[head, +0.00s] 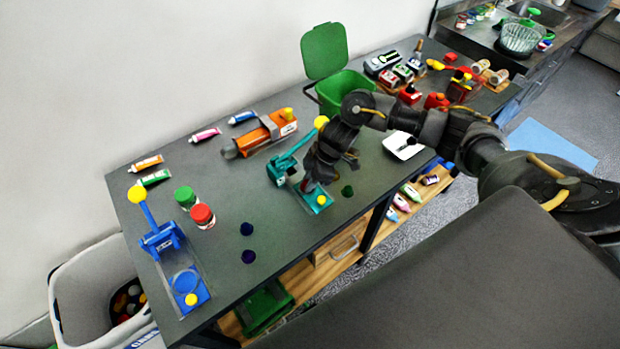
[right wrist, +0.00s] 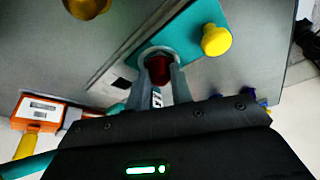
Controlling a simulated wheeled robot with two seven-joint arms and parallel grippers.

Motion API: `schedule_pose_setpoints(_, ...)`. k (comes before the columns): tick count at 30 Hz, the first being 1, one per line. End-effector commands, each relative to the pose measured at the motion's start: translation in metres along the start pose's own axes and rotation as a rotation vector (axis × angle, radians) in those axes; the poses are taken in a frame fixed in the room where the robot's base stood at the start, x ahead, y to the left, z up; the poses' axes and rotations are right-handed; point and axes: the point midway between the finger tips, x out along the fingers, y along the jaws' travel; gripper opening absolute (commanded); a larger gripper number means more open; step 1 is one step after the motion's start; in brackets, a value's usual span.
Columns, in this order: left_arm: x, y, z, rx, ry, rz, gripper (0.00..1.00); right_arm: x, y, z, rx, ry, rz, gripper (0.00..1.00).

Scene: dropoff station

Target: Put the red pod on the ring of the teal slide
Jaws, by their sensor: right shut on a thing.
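The teal slide (head: 281,169) stands near the middle of the dark table, with a yellow-knobbed lever and a second yellow knob (head: 321,200) on its front plate. My right gripper (head: 313,184) reaches down over this plate and hides its middle. In the right wrist view, the red pod (right wrist: 158,69) is between the fingertips of my right gripper (right wrist: 159,75), which are shut on it. Behind it is the teal plate (right wrist: 190,31) with its yellow knob (right wrist: 216,40). My left gripper is not in view.
A blue slide (head: 164,238) stands at the table's left end, beside green-lidded and red-lidded jars (head: 202,216). Two dark blue pods (head: 247,229) and a green pod (head: 347,190) lie near the front edge. An orange device (head: 268,132) and a green bin (head: 345,85) stand behind.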

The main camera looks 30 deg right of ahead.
Motion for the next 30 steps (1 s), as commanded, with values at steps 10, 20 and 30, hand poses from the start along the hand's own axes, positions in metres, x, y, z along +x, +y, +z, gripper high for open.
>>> schedule_pose_setpoints(10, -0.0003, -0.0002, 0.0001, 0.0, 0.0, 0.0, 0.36, -0.0002, -0.0001, -0.0003, 0.0, 0.0, 0.0, 0.11)
schedule_pose_setpoints(20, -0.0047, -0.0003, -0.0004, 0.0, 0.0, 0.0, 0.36, -0.0014, -0.0003, -0.0002, 0.0, 0.0, 0.0, 0.11)
schedule_pose_setpoints(30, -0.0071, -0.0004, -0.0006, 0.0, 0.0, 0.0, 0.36, -0.0007, -0.0004, 0.0006, -0.001, 0.0, 0.0, 0.11)
